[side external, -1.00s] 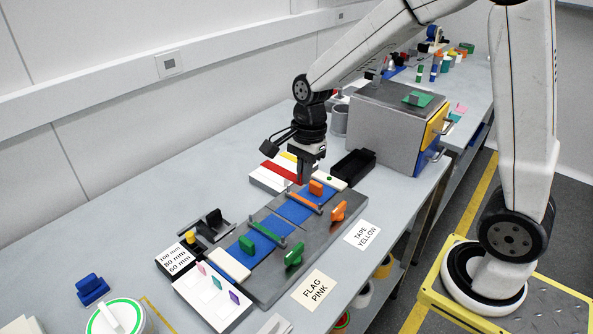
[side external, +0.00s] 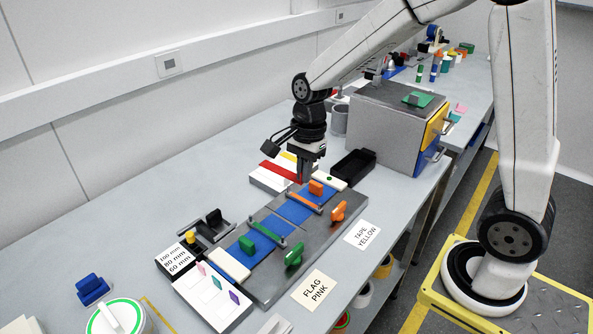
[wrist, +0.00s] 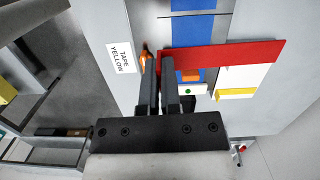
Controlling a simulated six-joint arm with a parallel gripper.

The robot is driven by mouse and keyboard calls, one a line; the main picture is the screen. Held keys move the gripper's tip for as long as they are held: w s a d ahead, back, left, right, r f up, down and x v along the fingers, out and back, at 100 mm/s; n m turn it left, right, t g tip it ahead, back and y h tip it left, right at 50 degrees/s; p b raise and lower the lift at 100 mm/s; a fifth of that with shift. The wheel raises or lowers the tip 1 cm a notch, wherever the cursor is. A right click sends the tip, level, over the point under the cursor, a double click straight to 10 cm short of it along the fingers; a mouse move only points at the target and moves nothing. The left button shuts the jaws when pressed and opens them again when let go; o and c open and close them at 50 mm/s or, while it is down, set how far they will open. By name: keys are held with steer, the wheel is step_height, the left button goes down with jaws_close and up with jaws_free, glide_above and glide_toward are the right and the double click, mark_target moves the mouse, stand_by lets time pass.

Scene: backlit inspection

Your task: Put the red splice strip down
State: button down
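The red splice strip (side external: 279,171) shows beside the tips of my gripper (side external: 304,181) in the side view. In the wrist view the red strip (wrist: 225,54) runs right from my fingertips (wrist: 159,58), crossing over a blue strip (wrist: 187,20) and the edge of a white tray (wrist: 240,76). My fingers are close together at the strip's left end and appear shut on it. The contact itself is hidden by the fingers. How far the strip is above the surface below cannot be told.
A yellow strip (wrist: 235,95) lies in the white tray. The grey fixture (side external: 262,285) carries blue strips, orange knobs (side external: 338,211) and a green knob (side external: 294,255). A black bin (side external: 353,166) and a grey box (side external: 385,125) stand close right of my gripper.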

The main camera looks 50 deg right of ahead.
steer(key=n, duration=0.1)
steer(key=f+n, duration=0.1)
steer(key=n, duration=0.2)
steer(key=shift+w+f, duration=0.25)
steer(key=shift+f, duration=0.05)
steer(key=n, duration=0.1)
steer(key=f+n, duration=0.1)
steer(key=n, duration=0.3)
steer(key=shift+w+d+f+g+h, duration=0.1)
steer(key=shift+w+f+g+h, duration=0.2)
steer(key=shift+f+g+h, duration=0.1)
steer(key=f+n, duration=0.1)
steer(key=n, duration=0.1)
steer(key=f+n, duration=0.1)
steer(key=n, duration=0.2)
steer(key=f+n, duration=0.1)
steer(key=n, duration=0.2)
steer(key=shift+w+d+g+h, duration=0.1)
steer(key=shift+w+g+h, duration=0.2)
steer(key=shift+w, duration=0.1)
